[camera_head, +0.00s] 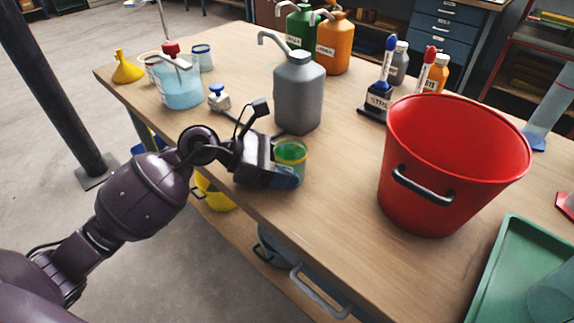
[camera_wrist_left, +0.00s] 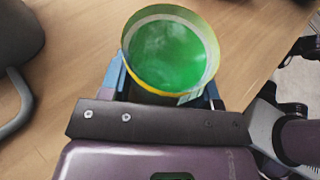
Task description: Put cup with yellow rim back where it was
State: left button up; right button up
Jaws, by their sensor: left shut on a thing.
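The cup with the yellow rim (camera_head: 290,156) is near the front edge of the wooden table in the head view. It holds green liquid and shows from above in the left wrist view (camera_wrist_left: 172,55). My left gripper (camera_head: 287,176) is shut on the cup, with a blue finger on each side of it. In the wrist view the cup leans slightly, and I cannot tell whether its base touches the table. The lower part of the cup is hidden by the gripper. My right gripper is not in view.
A grey canister (camera_head: 298,95) stands just behind the cup. Bare tabletop lies between cup and bucket.

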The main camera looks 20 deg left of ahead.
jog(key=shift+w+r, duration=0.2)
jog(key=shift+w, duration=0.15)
pick_arm(q)
jog(key=o, duration=0.9)
jog(key=shift+o, duration=0.7)
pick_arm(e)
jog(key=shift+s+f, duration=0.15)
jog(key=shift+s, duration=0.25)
pick_arm(q)
jog(key=shift+a+r, duration=0.1)
jog(key=shift+r, duration=0.1)
jog(key=p+v, duration=0.1)
jog(key=v, duration=0.9)
jog(key=shift+s+a+r, duration=0.15)
jog(key=shift+s+a, duration=0.05)
jog(key=shift+a, duration=0.15)
jog(key=shift+s+a+r, duration=0.15)
jog(key=shift+s+a, duration=0.1)
jog(key=shift+a, duration=0.2)
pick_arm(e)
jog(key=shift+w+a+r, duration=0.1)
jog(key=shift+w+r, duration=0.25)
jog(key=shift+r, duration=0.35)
